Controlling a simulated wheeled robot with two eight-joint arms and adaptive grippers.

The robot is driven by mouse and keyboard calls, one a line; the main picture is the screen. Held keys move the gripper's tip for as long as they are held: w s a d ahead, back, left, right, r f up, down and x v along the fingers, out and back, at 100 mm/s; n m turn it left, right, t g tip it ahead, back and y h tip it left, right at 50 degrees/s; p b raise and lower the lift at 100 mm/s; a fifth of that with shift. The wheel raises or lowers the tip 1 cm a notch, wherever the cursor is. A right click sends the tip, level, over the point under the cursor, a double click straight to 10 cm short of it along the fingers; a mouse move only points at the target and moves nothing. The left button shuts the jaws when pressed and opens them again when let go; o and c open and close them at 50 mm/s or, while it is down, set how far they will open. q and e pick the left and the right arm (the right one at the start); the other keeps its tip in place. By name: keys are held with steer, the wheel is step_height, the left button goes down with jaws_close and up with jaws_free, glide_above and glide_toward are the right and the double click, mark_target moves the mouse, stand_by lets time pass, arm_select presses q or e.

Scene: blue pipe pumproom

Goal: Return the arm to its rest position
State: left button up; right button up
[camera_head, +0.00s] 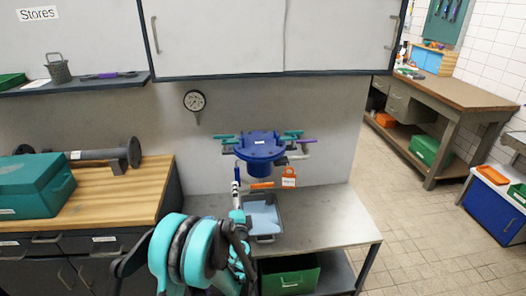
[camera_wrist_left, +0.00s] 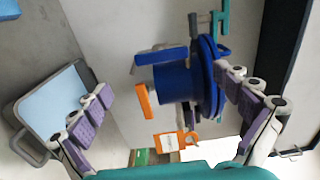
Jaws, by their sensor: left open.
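My left arm reaches in from the bottom of the head view, with its teal and black links in front of the bench. My left gripper (camera_head: 237,192) is near the left side of a blue pipe fitting (camera_head: 261,147) on the wall. In the left wrist view my gripper (camera_wrist_left: 165,82) has its two purple-padded fingers spread wide apart. The blue fitting (camera_wrist_left: 178,82) shows beyond and between them. Nothing is held between the fingers. My right gripper is not in view.
A grey tray with a light blue lining (camera_head: 277,236) sits on the metal bench (camera_head: 330,222), close to my arm. An orange tag (camera_head: 289,177) hangs by the fitting. A wooden counter (camera_head: 120,195) with a teal toolbox (camera_head: 35,190) is at left. The tiled floor (camera_head: 410,240) at right is clear.

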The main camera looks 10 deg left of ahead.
arm_select(q)
steer(key=s+a+r+n+g, duration=0.3)
steer(key=s+r+n, duration=0.15)
steer(key=s, duration=0.25)
steer(key=s+a+r+n+g, duration=0.2)
steer(key=s+r+n, duration=0.2)
steer(key=s+n, duration=0.15)
steer(key=s+d+f+n+g+h, duration=0.1)
steer(key=s+d, duration=0.2)
steer(key=s, duration=0.5)
steer(key=s+d+f+n+g+h, duration=0.2)
steer(key=s, duration=0.6)
steer(key=s+d+f+n+g+h, duration=0.1)
steer(key=s+d+f+g+h, duration=0.1)
steer(key=s, duration=0.6)
steer(key=shift+d+f, duration=0.25)
steer(key=shift+d, duration=0.6)
